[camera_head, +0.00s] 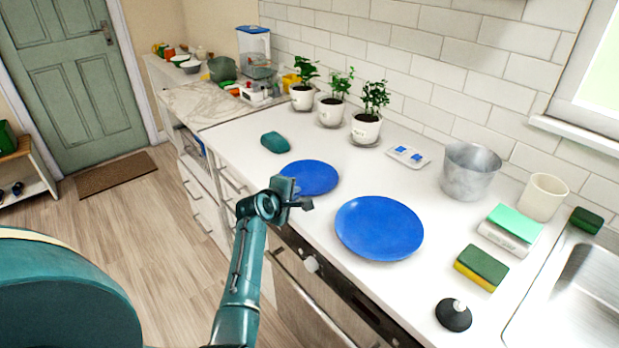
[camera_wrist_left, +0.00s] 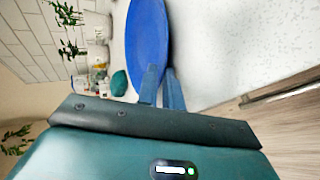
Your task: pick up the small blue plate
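The small blue plate (camera_head: 316,174) is at the counter's front edge, left of a larger blue plate (camera_head: 379,228). My left gripper (camera_head: 290,193) is at its near rim. In the left wrist view the small plate (camera_wrist_left: 148,38) reaches between the two close-set fingers (camera_wrist_left: 160,86). One finger lies over its upper face, the other on its under side, and they look shut on the rim. I cannot tell whether the plate is clear of the counter. My right gripper is not in view.
Potted plants (camera_head: 365,128) stand along the wall. A teal object (camera_head: 275,142) lies behind the small plate. A metal pot (camera_head: 469,171), a cream cup (camera_head: 543,197), sponges (camera_head: 482,267) and a dark round stopper (camera_head: 453,315) are to the right. The floor on the left is mostly free.

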